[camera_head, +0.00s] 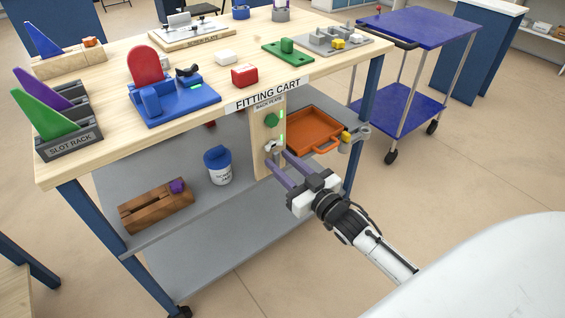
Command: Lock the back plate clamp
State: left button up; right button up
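The back plate (262,134) is an upright wooden board under the front edge of the fitting cart's top, below a small label. It carries a green round part (271,120) and, lower down, a small pale grey clamp (272,147). Bright green marks show at the board's right side. My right gripper (276,160) reaches in from the lower right. Its two purple fingers are apart, with their tips at the clamp's lower side. I cannot tell whether they touch it, and the clamp's lower part is partly hidden. My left gripper is not in view.
A blue trolley (416,28) stands behind. Floor at right is clear.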

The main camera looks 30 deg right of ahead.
pick_arm(q)
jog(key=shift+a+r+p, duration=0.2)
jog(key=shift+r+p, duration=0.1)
jog(key=shift+p, duration=0.7)
pick_arm(e)
jog(key=s, duration=1)
jog(key=shift+s+d, duration=0.15)
jog(key=shift+d, duration=0.25)
